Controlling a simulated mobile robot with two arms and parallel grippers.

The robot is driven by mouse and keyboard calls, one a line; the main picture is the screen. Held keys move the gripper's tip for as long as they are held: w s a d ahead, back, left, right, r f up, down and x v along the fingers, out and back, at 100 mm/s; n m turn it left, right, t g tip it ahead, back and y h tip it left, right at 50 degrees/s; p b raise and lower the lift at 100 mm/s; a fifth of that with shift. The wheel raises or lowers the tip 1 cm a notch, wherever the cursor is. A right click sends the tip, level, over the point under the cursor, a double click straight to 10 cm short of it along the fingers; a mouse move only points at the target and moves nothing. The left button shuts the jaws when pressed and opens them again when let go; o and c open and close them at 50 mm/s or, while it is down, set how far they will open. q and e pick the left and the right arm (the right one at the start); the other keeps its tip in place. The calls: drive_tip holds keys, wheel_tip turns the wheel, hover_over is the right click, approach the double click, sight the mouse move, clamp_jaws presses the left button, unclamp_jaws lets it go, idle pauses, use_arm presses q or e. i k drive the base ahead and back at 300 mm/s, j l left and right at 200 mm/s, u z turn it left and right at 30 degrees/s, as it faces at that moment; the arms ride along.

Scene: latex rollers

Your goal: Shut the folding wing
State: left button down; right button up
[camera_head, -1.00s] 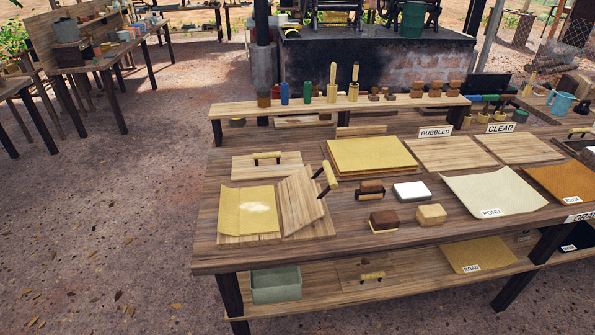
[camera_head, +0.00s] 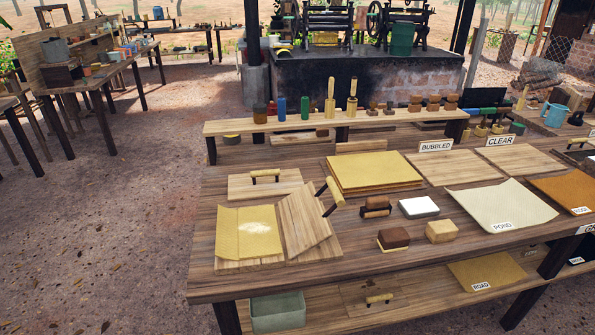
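The folding wing (camera_head: 304,220) is a wooden panel with a pale handle (camera_head: 331,192) on its right side. It stands tilted up at the right of a wooden board on the table, open away from a yellow latex sheet (camera_head: 240,238). The sheet lies on the board, creased, with a whitish patch near its middle. Neither of my grippers shows in the head view.
A flat board with a handle (camera_head: 265,184) lies behind the sheet. A yellow sheet stack (camera_head: 374,172) is behind the wing. Brushes (camera_head: 376,206), a white block (camera_head: 418,207) and two small blocks (camera_head: 393,239) sit to the right. The table's left front edge is clear.

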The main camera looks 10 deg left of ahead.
sight(305, 224)
drive_tip(key=i+j+z, duration=0.1)
drive_tip(key=j, duration=0.3)
drive_tip(key=i+j+z, duration=0.1)
drive_tip(key=j, duration=0.35)
drive_tip(key=i+j+z, duration=0.1)
drive_tip(key=i+j, duration=0.15)
drive_tip(key=j, duration=0.2)
drive_tip(key=i+j+z, duration=0.15)
drive_tip(key=j, duration=0.25)
drive_tip(key=j+z, duration=0.1)
drive_tip(key=j, duration=0.35)
